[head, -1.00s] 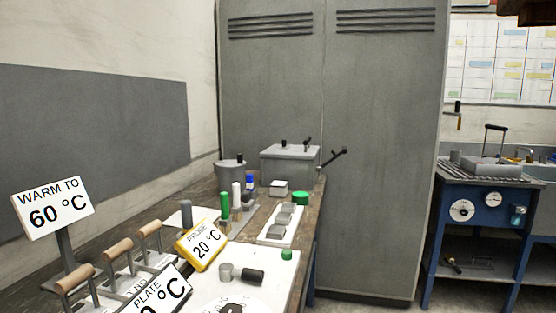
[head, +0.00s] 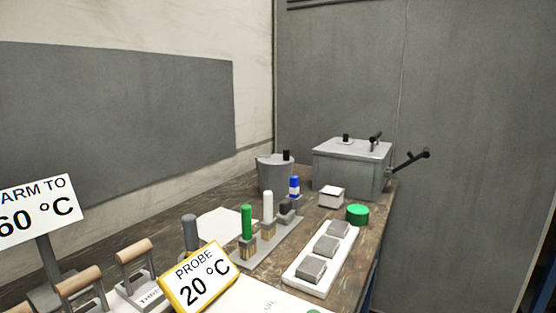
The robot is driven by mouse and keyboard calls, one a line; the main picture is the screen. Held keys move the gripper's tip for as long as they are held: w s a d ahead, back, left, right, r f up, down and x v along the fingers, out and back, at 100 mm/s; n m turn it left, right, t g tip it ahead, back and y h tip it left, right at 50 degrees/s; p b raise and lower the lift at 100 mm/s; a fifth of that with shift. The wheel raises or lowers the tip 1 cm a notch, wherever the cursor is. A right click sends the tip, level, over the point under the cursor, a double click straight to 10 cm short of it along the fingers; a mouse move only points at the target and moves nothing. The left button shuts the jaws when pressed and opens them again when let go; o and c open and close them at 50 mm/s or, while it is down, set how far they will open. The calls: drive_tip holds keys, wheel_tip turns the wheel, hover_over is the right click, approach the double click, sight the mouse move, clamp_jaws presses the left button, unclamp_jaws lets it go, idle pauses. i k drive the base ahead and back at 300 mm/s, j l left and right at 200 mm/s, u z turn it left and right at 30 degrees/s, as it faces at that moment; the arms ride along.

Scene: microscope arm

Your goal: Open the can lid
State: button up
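A grey can (head: 274,176) stands at the back of the wooden bench, by the wall. A black knob (head: 286,155) shows at its top, and the lid looks closed. My gripper is not in view.
A grey lidded box (head: 350,167) with a black side lever (head: 410,160) stands right of the can. In front are a white block (head: 331,196), a green cylinder (head: 357,214), a white tray (head: 321,285) of grey blocks, and a rack (head: 286,233) of coloured handles. Signs (head: 200,277) stand nearer.

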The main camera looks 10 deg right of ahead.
sight(276, 160)
drive_tip(key=i+l+u, duration=0.1)
drive_tip(key=l, duration=0.25)
drive_tip(key=i+l+u, duration=0.1)
drive_tip(key=i+l, duration=0.15)
drive_tip(key=i+l+u, duration=0.1)
drive_tip(key=l, duration=0.4)
drive_tip(key=i+l+u, duration=0.1)
drive_tip(key=l, duration=0.25)
drive_tip(key=i, duration=0.1)
